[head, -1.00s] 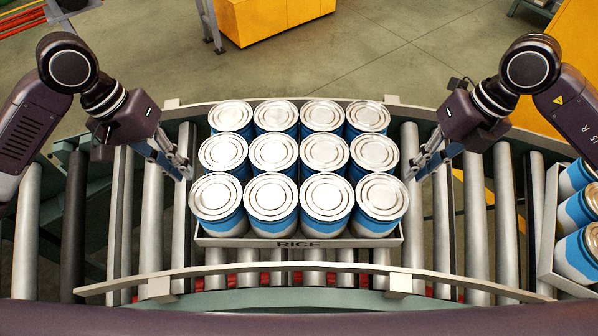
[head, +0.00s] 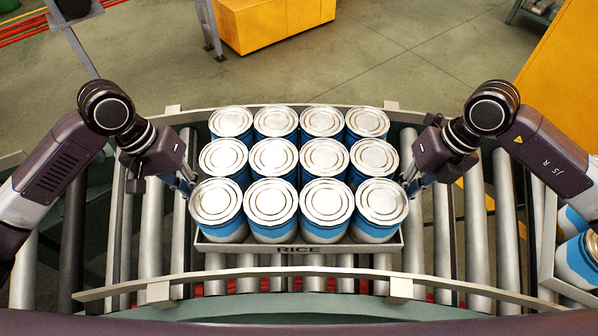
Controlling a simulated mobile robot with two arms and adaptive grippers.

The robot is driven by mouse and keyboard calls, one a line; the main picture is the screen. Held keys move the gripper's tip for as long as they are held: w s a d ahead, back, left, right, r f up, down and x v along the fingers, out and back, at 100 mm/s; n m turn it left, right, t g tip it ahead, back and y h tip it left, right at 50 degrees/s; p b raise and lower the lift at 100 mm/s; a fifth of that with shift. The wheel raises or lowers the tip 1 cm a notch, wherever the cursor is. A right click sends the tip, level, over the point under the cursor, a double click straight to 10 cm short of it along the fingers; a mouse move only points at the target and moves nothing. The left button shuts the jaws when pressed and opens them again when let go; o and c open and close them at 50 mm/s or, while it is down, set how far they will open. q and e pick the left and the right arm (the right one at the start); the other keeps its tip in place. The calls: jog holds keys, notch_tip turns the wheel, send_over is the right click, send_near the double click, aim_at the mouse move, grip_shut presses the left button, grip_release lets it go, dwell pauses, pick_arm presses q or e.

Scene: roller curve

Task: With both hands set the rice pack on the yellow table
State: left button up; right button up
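The rice pack (head: 299,248) is a shallow tray labelled RICE, holding several blue and white cans with silver lids. It rests on the curved roller conveyor in the middle of the head view. My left gripper (head: 190,188) is at the left side of the pack, and my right gripper (head: 408,188) is at its right side. Both are close against the outer cans; their fingertips are partly hidden, so I cannot tell whether they touch or grip the tray. A yellow table-like block (head: 275,22) stands on the floor beyond the conveyor.
Another tray of cans (head: 577,262) sits on the rollers at the right edge. Guard rails (head: 325,273) run along the conveyor's near and far sides. A large yellow surface (head: 565,85) is at the upper right. Open floor lies behind the conveyor.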

pick_arm(q)
jog(key=shift+d+f, duration=0.1)
jog(key=shift+f, duration=0.3)
pick_arm(e)
jog(key=shift+a+f, duration=0.1)
jog(key=shift+f, duration=0.3)
pick_arm(q)
jog(key=shift+c, duration=0.2)
pick_arm(e)
jog(key=shift+c, duration=0.2)
pick_arm(q)
grip_shut()
pick_arm(e)
grip_shut()
